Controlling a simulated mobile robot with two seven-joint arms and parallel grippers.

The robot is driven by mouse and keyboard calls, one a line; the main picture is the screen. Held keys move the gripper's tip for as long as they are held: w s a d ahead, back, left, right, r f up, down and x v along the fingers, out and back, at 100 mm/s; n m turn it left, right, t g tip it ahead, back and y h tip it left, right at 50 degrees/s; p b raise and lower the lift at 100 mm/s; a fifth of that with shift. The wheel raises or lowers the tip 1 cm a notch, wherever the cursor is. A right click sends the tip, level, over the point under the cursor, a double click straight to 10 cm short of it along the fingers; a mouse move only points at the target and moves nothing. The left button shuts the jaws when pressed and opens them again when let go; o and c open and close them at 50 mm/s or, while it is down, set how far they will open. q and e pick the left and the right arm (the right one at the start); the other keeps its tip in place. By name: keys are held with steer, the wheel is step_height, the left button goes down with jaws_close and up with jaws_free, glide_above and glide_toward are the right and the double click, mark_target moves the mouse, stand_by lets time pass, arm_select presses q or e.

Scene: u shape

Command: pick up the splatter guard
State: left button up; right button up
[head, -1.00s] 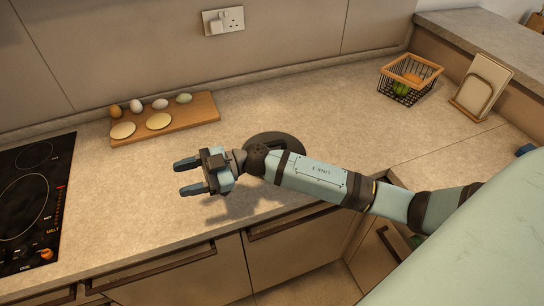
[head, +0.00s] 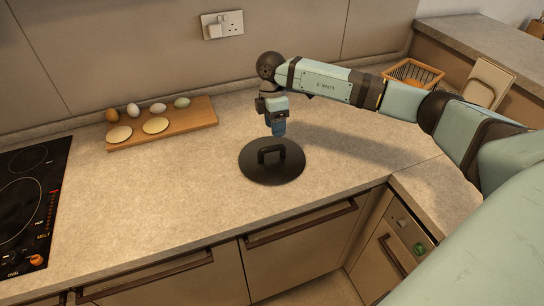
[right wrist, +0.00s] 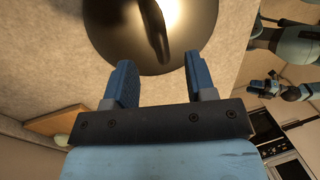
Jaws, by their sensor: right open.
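The splatter guard (head: 272,172) is a round dark disc with a raised bar handle, lying flat on the worktop in the middle of the head view. In the right wrist view the splatter guard (right wrist: 120,45) shows beyond the fingers, its handle running between their directions. My right gripper (head: 278,129) points down just behind and above the handle. In the right wrist view my right gripper (right wrist: 160,82) is open, its two blue fingers apart with nothing between them. Whether the fingertips touch the guard cannot be told.
A wooden board (head: 190,120) with several eggs and two flat round pieces lies to the left. A black hob (head: 30,200) is at the far left. A wire basket (head: 412,72) stands at the back right. The worktop around the guard is clear.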

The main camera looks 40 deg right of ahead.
mark_target(273, 149)
steer(key=f, duration=0.2)
steer(key=shift+s+a+f, duration=0.1)
steer(key=shift+s+f, duration=0.15)
steer(key=shift+f, duration=0.1)
steer(key=shift+s+a+f+p, duration=0.1)
steer(key=shift+a+f+p, duration=0.1)
steer(key=shift+f, duration=0.65)
steer(key=shift+s+a+f+p, duration=0.1)
steer(key=shift+a+f+p, duration=0.05)
steer(key=shift+f, duration=0.75)
steer(key=shift+s+a+f+p, duration=0.1)
steer(key=shift+a+f+p, duration=0.1)
steer(key=shift+f, duration=0.65)
jaws_close()
